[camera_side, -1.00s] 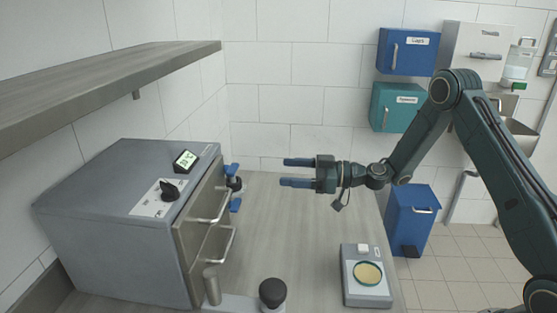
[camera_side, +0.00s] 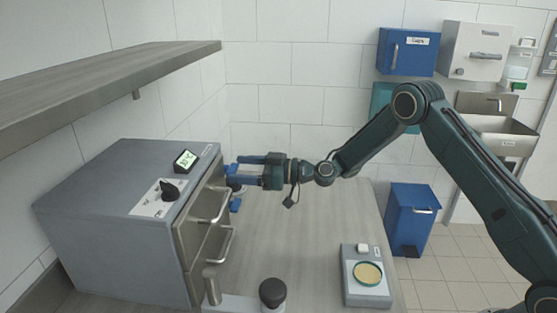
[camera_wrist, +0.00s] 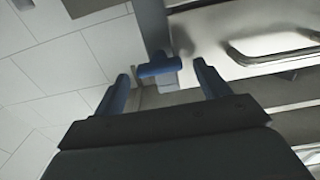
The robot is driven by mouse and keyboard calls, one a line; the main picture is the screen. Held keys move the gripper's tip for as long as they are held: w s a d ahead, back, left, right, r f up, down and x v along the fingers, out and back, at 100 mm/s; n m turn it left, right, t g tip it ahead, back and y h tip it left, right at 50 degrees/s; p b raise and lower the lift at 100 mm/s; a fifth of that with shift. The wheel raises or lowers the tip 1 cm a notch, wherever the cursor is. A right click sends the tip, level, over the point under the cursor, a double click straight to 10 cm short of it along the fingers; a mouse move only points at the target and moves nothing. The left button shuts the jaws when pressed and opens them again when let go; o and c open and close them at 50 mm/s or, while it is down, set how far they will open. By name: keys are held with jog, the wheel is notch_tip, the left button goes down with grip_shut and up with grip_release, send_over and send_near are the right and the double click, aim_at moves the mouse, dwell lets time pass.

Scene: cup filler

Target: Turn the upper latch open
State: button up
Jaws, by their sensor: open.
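The upper latch (camera_side: 231,168) is a blue handle on the far front edge of the grey cabinet. It also shows in the wrist view (camera_wrist: 158,67), lying crosswise between my blue fingers and a little beyond their tips. In the wrist view my gripper (camera_wrist: 165,88) has a finger on each side of the latch. I cannot tell whether either finger touches it.
The cabinet (camera_side: 110,215) has two drawers with bar handles (camera_side: 222,208) near the latches. A wooden shelf (camera_side: 110,80) hangs above. A scale with a dish (camera_side: 366,290) and a dark-topped tamper-like object (camera_side: 272,292) stand on the counter. The counter's middle is clear.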

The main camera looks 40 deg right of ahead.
jog(key=shift+w+a, duration=0.15)
jog(key=c, duration=1)
